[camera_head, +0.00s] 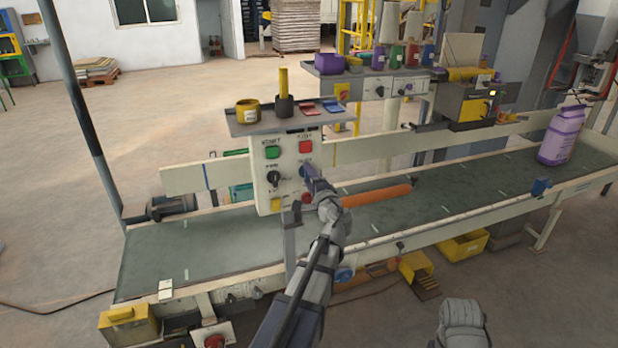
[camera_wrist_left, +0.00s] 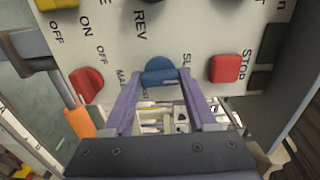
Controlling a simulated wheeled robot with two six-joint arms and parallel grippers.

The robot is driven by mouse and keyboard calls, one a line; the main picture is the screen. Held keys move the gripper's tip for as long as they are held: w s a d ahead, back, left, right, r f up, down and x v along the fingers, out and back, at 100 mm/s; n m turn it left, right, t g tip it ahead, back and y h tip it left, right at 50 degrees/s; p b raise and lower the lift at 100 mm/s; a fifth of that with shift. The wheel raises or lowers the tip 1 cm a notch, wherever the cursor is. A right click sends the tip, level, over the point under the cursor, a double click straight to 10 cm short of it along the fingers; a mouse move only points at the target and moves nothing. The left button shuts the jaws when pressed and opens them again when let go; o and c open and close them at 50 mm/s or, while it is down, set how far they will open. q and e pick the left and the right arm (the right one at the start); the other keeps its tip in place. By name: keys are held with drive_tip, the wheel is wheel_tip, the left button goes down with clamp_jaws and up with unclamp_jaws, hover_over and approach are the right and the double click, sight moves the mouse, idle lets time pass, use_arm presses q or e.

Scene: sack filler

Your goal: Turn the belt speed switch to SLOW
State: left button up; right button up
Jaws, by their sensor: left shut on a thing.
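The cream control panel (camera_head: 262,190) stands over the belt. It carries a green button, red buttons, a black knob (camera_head: 274,178) and a blue knob (camera_head: 304,171). My left gripper (camera_head: 310,178) reaches the blue knob from the front right. In the left wrist view the blue knob (camera_wrist_left: 160,72) sits between the two purple fingertips of my left gripper (camera_wrist_left: 162,80), which is shut on it. Lettering starting "SL" and "MA" shows beside the knob, partly hidden by the fingers. The knob's exact pointing is hard to tell.
The belt conveyor (camera_head: 220,243) runs under the panel, with a purple sack (camera_head: 562,135) at its right. An orange cylinder (camera_head: 376,195) lies behind my left wrist. A shelf (camera_head: 290,121) on the panel holds a yellow tape roll and small items. Part of my right arm shows at bottom right.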

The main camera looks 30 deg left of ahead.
use_arm(q)
drive_tip(key=o, duration=1.4)
drive_tip(key=shift+c, duration=0.2)
drive_tip(key=v, duration=0.8)
drive_tip(key=s+d+f+n+g+h+p, duration=0.1)
drive_tip(key=s+d+f+g+h+p, duration=0.1)
drive_tip(key=s+d+f+g+h, duration=0.2)
drive_tip(key=s+d+f+n+g+h+p, duration=0.1)
drive_tip(key=s+d+f+g+h, duration=0.3)
drive_tip(key=s+d, duration=0.7)
drive_tip(key=s+d+f+n+g+h+p, duration=0.2)
drive_tip(key=s+d+f+g+h+p, duration=0.2)
drive_tip(key=d, duration=1.2)
drive_tip(key=s+f, duration=0.3)
drive_tip(key=shift+s, duration=0.2)
